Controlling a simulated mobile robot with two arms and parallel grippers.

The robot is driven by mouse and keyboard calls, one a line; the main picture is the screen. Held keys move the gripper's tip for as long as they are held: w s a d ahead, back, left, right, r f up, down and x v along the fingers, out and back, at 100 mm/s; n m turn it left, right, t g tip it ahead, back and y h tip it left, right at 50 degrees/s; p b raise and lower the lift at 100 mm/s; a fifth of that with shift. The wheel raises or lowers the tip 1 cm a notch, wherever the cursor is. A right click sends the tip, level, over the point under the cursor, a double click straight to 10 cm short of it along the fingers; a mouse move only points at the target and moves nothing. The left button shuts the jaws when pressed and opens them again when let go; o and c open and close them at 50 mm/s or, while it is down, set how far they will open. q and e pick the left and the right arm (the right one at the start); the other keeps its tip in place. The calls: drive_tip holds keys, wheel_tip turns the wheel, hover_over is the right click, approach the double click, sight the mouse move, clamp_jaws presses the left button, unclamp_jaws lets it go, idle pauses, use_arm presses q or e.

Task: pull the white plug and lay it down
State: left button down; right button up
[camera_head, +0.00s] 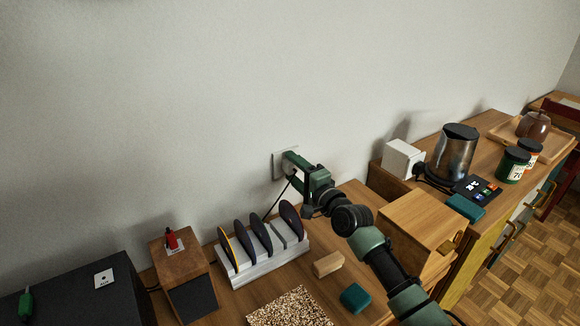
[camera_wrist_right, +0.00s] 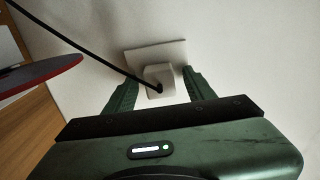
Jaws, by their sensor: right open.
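The white plug (camera_wrist_right: 157,74) sits in a white wall socket (camera_wrist_right: 152,53), with a black cord running from it to the upper left in the right wrist view. The socket plate (camera_head: 279,164) also shows in the head view, partly behind my gripper, and the plug is hidden there. My right gripper (camera_head: 290,168) is at the wall by the socket. In the wrist view its fingers (camera_wrist_right: 158,88) are open, one on each side of the plug, with gaps visible. My left gripper is in neither view.
Below the socket, a white rack (camera_head: 262,264) holds several dark discs. A wooden block (camera_head: 328,264), teal block (camera_head: 355,298) and speckled board (camera_head: 290,308) lie on the wooden top.

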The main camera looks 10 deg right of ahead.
sight(294, 169)
clamp_jaws()
drive_tip(key=shift+s+d, duration=0.1)
drive_tip(key=shift+s, duration=0.1)
drive_tip(key=shift+s+d+r+p, duration=0.1)
drive_tip(key=shift+s+d+p, duration=0.1)
drive_tip(key=shift+s+p, duration=0.25)
drive_tip(key=shift+p+v, duration=0.45)
drive_tip(key=shift+v, duration=0.35)
drive_tip(key=shift+p+v, duration=0.65)
drive_tip(key=shift+v, duration=0.8)
